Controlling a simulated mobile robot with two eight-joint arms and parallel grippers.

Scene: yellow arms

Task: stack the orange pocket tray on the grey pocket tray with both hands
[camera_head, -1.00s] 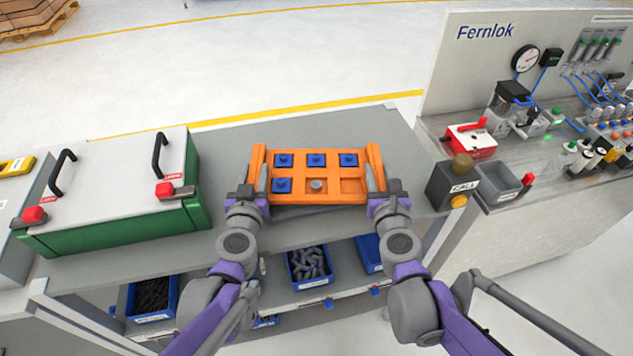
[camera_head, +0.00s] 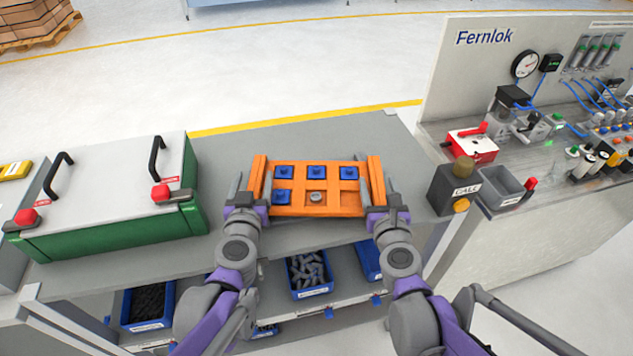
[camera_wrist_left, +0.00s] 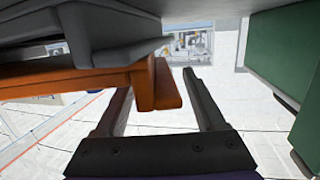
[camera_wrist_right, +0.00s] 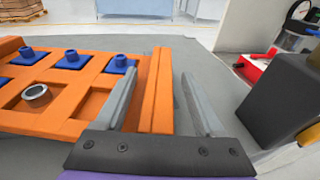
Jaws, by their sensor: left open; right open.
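The orange pocket tray (camera_head: 317,208) lies level at the bench front, with several blue pieces and one grey ring in its pockets. In the left wrist view, a dark grey body (camera_wrist_left: 80,45), apparently the grey pocket tray, lies between the orange tray (camera_wrist_left: 70,82) and the bench top; that picture seems upside down. The head view hides it, so I cannot tell its exact seating. My left gripper (camera_head: 252,185) is open, its fingers either side of the orange left end bar (camera_wrist_left: 165,88). My right gripper (camera_head: 377,183) is open, its fingers either side of the right end bar (camera_wrist_right: 155,90).
A green case (camera_head: 110,225) with a grey lid stands left on the bench (camera_head: 300,135). A dark call box (camera_head: 455,190) stands close to the right. Blue bins (camera_head: 308,275) sit on the shelf below. The bench behind the tray is clear.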

